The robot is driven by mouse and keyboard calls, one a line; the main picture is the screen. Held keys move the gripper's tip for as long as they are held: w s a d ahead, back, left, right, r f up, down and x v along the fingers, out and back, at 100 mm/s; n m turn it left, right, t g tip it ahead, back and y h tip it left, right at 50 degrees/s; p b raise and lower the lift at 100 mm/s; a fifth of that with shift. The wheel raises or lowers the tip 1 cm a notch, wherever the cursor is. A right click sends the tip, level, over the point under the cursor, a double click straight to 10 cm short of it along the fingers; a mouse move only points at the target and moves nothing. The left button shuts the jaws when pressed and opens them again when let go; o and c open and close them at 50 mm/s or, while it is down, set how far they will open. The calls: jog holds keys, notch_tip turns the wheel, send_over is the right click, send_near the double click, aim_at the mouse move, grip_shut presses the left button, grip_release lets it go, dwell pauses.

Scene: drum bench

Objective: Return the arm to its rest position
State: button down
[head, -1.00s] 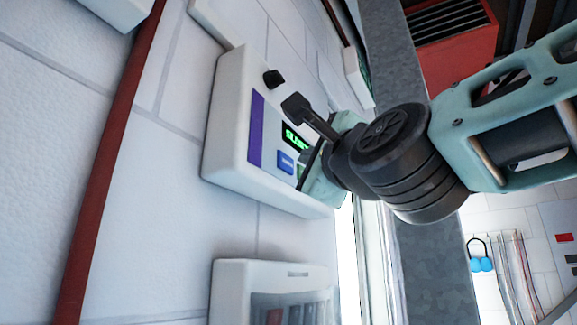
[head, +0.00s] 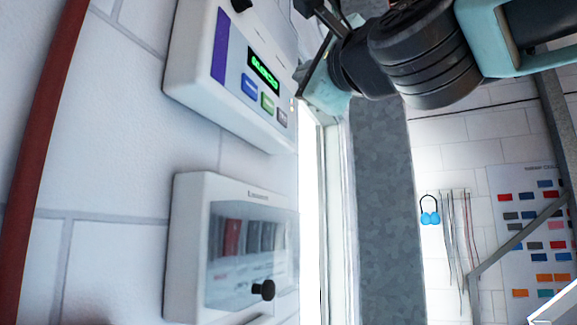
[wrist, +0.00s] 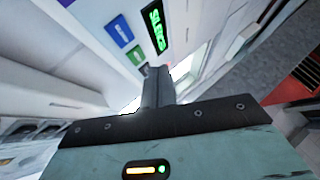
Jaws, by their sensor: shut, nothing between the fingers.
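My gripper (wrist: 157,85) shows in the wrist view with its dark fingers together and nothing between them. In the head view my gripper (head: 318,45) is at the top, to the right of a white wall panel (head: 195,75). The panel has a purple stripe, a green lit display (head: 264,71) and a row of small buttons. The display and buttons also show in the wrist view, beyond the fingers. A gap shows between the gripper body and the buttons in the head view; I cannot tell how far the fingertips are from the panel.
Below the panel is a white box (head: 187,245) with a clear window and a black knob (head: 263,290). A red pipe (head: 40,150) runs along the left wall.

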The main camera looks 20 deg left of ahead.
jog(key=d+f+n+g+h+b, duration=0.15)
jog(key=f+n+g+h, duration=0.35)
jog(key=f, duration=1.4)
jog(key=d+f+n+g+h+b, duration=0.15)
jog(key=f+n+g, duration=0.4)
jog(key=f, duration=1.35)
jog(key=s+d+f+n+g+h, duration=0.1)
jog(key=s+d+f+n+h, duration=0.2)
jog(key=s+d+f, duration=0.2)
jog(key=s+d+f+n+g+h+b, duration=0.1)
jog(key=s+d+f+n+g+h, duration=0.1)
jog(key=s+d+f, duration=0.3)
jog(key=s+d+f+n+g+h, duration=0.2)
jog(key=s+d+f+n+h, duration=0.2)
jog(key=d+f, duration=0.8)
notch_tip(320, 180, down, 5)
jog(key=shift+s+n+b, duration=0.3)
jog(key=shift+s+n, duration=0.15)
jog(key=shift+s, duration=0.5)
jog(key=shift+a+g+h, duration=0.1)
jog(key=shift+g+h, duration=0.15)
